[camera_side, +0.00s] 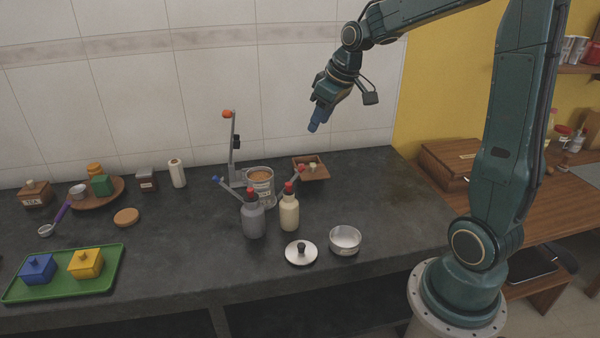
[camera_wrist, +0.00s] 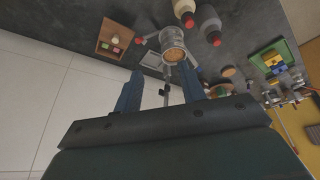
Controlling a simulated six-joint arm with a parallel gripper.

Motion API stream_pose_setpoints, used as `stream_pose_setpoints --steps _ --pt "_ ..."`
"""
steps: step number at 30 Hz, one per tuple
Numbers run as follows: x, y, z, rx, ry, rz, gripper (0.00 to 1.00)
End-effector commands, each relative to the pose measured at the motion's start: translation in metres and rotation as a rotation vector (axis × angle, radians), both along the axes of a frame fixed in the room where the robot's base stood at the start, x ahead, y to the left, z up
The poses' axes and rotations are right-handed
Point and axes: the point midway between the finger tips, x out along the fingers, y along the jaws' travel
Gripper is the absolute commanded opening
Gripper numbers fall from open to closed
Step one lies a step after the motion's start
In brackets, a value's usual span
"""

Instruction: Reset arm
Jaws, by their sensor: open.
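My gripper (camera_side: 319,118) is raised above the back of the counter near the tiled wall, angled down to the left. In the wrist view my gripper (camera_wrist: 160,88) shows two blue fingers spread apart with nothing held between them. Below it stands a steel canister (camera_side: 260,183) with a brown top, next to a grey upright stand (camera_side: 234,150) with an orange knob. The canister also shows in the wrist view (camera_wrist: 172,38), beyond the fingertips. A steel pot (camera_side: 345,241) stands open on the counter, and a steel lid (camera_side: 301,253) with a black knob lies beside it.
Two red-capped bottles, one grey (camera_side: 252,217) and one cream (camera_side: 289,212), stand before the canister. A wooden tray (camera_side: 312,175) is behind right. A green tray (camera_side: 110,275) with blue and yellow boxes is front left. Bare counter (camera_side: 400,195) lies to the right.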

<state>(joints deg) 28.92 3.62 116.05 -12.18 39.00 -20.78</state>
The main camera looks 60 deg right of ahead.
Motion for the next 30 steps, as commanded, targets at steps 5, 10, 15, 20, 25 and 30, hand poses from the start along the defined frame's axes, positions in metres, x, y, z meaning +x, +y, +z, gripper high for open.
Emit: stream_pose_setpoints --steps 5,10,15,20,25,30 --pt "-0.026 0.041 0.022 -0.008 -0.014 0.006 0.40" --pt "-0.055 0.074 0.035 -0.011 -0.026 0.005 0.40" --pt "-0.086 0.102 0.044 -0.009 -0.041 0.003 0.40" --pt "-0.118 0.123 0.047 -0.001 -0.057 0.000 0.40" --pt "-0.151 0.141 0.045 0.009 -0.074 -0.004 0.40" --pt "-0.180 0.152 0.040 0.022 -0.089 -0.008 0.40"
